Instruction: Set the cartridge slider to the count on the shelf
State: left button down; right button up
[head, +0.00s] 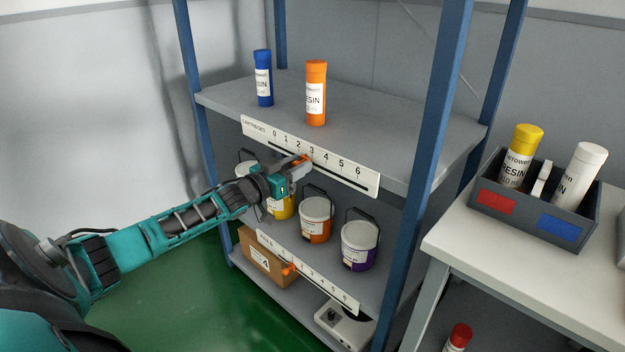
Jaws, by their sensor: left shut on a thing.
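The cartridge scale (345,181) is a white strip on the upper shelf's front edge, marked 0 to 6. Its orange slider (305,158) sits below the numbers, around 2 to 3; the gripper partly hides it, so I cannot tell the exact mark. My left gripper (299,166) is shut on this slider. On the upper shelf (375,135) stand two upright cartridges: a blue one (263,78) at the left and an orange one (316,93) right of it. My right gripper is not in view.
The shelf below holds several buckets, including an orange (315,220) and a purple one (359,246), and a second scale (325,291) with an orange slider (289,269). A blue post (432,130) stands right of the scale. A grey crate (530,222) with cartridges is on the white table (470,240).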

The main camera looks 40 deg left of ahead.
pick_arm(q)
jog(key=a, duration=0.2)
jog(key=shift+w+a+b, duration=0.1)
jog(key=shift+a+b, duration=0.3)
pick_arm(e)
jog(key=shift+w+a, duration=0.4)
pick_arm(q)
jog(key=c, duration=0.9)
grip_release()
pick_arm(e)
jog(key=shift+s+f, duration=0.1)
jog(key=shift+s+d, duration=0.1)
pick_arm(q)
jog(key=s+a+p, duration=0.1)
jog(key=s+p, duration=0.2)
jog(key=s, duration=1)
jog(key=shift+p, duration=0.35)
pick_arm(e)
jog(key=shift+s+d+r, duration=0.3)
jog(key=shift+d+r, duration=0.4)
pick_arm(q)
jog(key=shift+w, duration=0.1)
